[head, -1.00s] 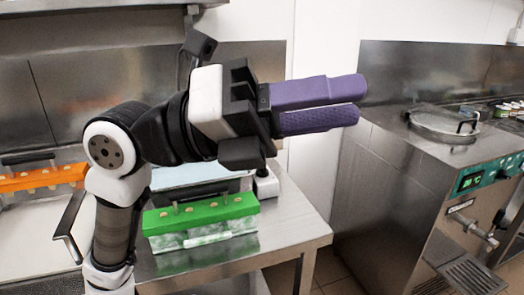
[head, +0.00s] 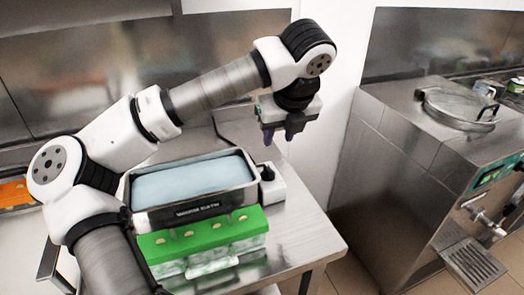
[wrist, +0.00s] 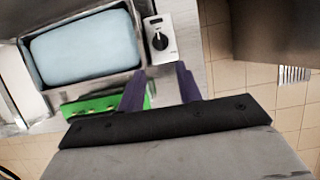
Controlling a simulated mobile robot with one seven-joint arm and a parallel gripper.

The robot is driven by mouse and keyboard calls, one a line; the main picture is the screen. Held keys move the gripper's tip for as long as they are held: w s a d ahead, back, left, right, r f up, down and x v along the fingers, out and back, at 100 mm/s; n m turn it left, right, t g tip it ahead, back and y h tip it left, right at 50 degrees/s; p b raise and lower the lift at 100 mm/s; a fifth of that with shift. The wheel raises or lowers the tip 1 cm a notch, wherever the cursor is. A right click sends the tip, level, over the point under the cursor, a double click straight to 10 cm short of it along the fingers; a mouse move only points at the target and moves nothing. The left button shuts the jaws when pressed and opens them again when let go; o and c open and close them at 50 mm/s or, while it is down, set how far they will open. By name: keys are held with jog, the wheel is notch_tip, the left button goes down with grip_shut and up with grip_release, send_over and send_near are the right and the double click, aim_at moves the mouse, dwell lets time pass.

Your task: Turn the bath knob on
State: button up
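The bath (head: 190,210) is a steel basin of pale blue liquid on the steel table. Its control box (head: 272,186) is white and stands at the bath's right side. In the wrist view the black bath knob (wrist: 159,41) shows on top of the white box, with its pointer along the picture's vertical. My gripper (head: 279,139) points down above and behind the box, apart from it. In the wrist view its two purple fingers (wrist: 160,88) are spread with nothing between them, and the knob lies beyond the tips.
A green mould holder (head: 205,238) with several sticks stands in front of the bath. An orange one (head: 14,193) is at the far left. A steel batch freezer (head: 420,150) stands to the right across a floor gap.

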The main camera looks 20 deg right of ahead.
aim_at(268, 167)
jog(key=p+x, duration=0.4)
jog(key=x, duration=0.9)
jog(key=shift+w+f, duration=0.25)
grip_shut()
